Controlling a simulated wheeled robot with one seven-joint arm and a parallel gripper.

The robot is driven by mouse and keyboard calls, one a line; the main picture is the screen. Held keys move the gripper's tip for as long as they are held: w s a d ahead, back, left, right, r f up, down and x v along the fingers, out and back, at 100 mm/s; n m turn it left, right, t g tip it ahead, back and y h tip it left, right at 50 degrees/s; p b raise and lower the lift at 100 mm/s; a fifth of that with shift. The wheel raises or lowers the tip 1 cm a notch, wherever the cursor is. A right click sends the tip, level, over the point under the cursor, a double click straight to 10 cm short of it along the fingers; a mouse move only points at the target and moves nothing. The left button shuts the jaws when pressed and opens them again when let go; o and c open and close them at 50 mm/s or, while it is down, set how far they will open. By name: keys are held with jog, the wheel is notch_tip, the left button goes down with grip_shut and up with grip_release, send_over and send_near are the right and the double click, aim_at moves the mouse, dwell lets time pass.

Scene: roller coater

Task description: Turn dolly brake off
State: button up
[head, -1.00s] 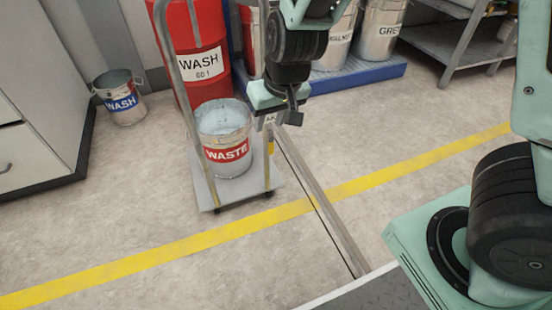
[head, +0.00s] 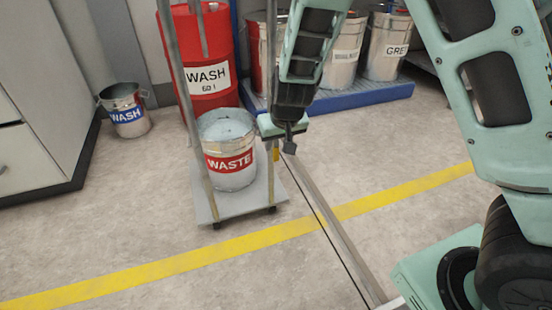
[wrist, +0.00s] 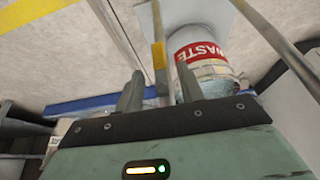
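The dolly (head: 228,208) is a grey platform on casters with tall metal posts. A grey bucket labelled WASTE (head: 231,160) stands on it. A small yellow part (head: 276,151) shows at the dolly's right side, and a yellow piece also shows beside a post in the wrist view (wrist: 158,54). I cannot tell for sure whether it is the brake. My gripper (head: 289,148) is just right of the yellow part in the head view. In the wrist view my gripper (wrist: 160,88) has its fingers apart, with a post and the yellow piece beyond the gap. I cannot see contact.
A red WASH drum (head: 206,84) stands behind the dolly and a small WASH bucket (head: 127,114) at the left. A blue pallet (head: 352,96) with several cans is at the back right. A metal rail (head: 330,220) runs along the floor beside the dolly.

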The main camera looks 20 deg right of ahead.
aim_at(276, 147)
jog(key=b+x, duration=0.1)
jog(key=x, duration=0.3)
jog(key=shift+b, duration=0.35)
grip_shut()
